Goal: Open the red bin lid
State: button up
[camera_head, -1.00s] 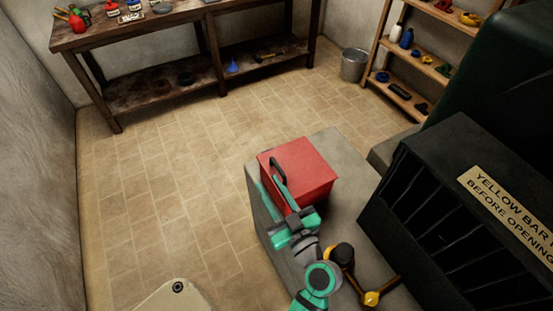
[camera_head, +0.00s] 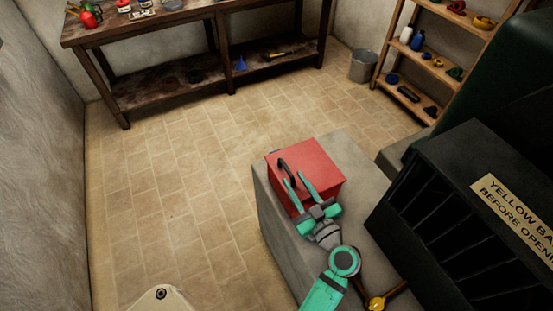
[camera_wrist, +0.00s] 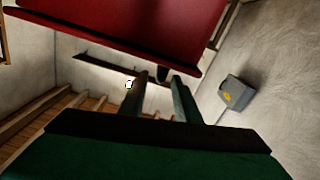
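The red bin (camera_head: 319,168) stands on a grey block, its flat lid down and a dark arched handle (camera_head: 287,168) near the lid's left edge. My gripper (camera_head: 298,178) is at the bin's near left side, with its two green fingers spread apart close to the handle. In the wrist view the fingers (camera_wrist: 163,85) stand apart below a red face of the bin (camera_wrist: 125,22). A small dark piece shows near the gap between them; I cannot tell if it is the handle or whether anything touches. I see nothing clamped.
The grey block (camera_head: 273,222) carries the bin. A dark slatted machine with a yellow sign (camera_head: 515,215) stands close on the right. A yellow-knobbed lever (camera_head: 376,303) is near my arm. A workbench (camera_head: 180,25), bucket (camera_head: 363,66) and shelf (camera_head: 430,65) stand behind. Floor at left is clear.

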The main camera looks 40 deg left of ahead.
aim_at(282, 161)
jog(key=x, duration=1)
jog(key=shift+s, duration=0.1)
jog(key=shift+r, duration=0.1)
grip_shut()
